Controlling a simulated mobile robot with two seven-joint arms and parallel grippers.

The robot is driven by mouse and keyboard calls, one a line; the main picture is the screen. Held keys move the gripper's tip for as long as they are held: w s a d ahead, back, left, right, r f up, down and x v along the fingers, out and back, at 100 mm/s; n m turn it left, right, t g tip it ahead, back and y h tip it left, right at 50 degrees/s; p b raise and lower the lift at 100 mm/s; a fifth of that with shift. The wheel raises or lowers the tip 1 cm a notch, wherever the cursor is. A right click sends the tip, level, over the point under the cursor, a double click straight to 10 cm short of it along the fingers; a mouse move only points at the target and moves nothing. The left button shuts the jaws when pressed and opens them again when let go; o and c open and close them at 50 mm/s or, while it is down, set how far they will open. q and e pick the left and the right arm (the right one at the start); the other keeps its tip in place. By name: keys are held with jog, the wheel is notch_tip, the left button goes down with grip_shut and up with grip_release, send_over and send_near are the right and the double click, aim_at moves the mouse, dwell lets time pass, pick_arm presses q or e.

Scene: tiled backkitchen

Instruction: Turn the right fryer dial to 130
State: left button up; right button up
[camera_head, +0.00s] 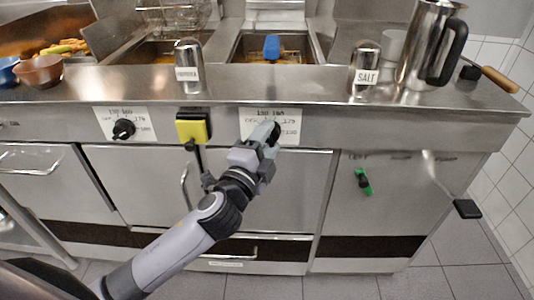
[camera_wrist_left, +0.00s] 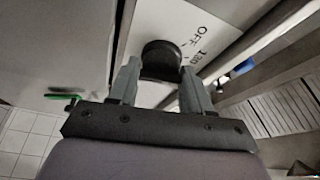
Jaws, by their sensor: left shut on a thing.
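The right fryer dial is a round black knob (camera_wrist_left: 161,55) on a white label plate (camera_head: 286,113). In the wrist view the plate's printed OFF and 130 show beside the knob. My left gripper (camera_head: 270,133) reaches up to the front panel, over this plate, and largely covers the dial in the head view. In the wrist view its two grey fingers (camera_wrist_left: 160,68) stand on either side of the knob, shut on it. The dial's pointer is hidden, so its setting cannot be read. My right gripper is in neither view.
The left dial (camera_head: 123,128) sits on its own plate, with a yellow box (camera_head: 193,127) between the dials. A pepper shaker (camera_head: 188,72), salt shaker (camera_head: 364,68) and metal pitcher (camera_head: 427,45) stand on the counter.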

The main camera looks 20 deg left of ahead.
pick_arm(q)
jog(key=shift+f+n+t+b, duration=0.15)
jog(key=shift+n+t+b, duration=0.15)
jog(key=shift+n+b, duration=0.5)
jog(key=o, duration=1.1)
jog(key=shift+c, duration=0.2)
jog(key=s, duration=0.7)
jog(key=shift+a+f, duration=0.3)
jog(key=shift+f, duration=0.05)
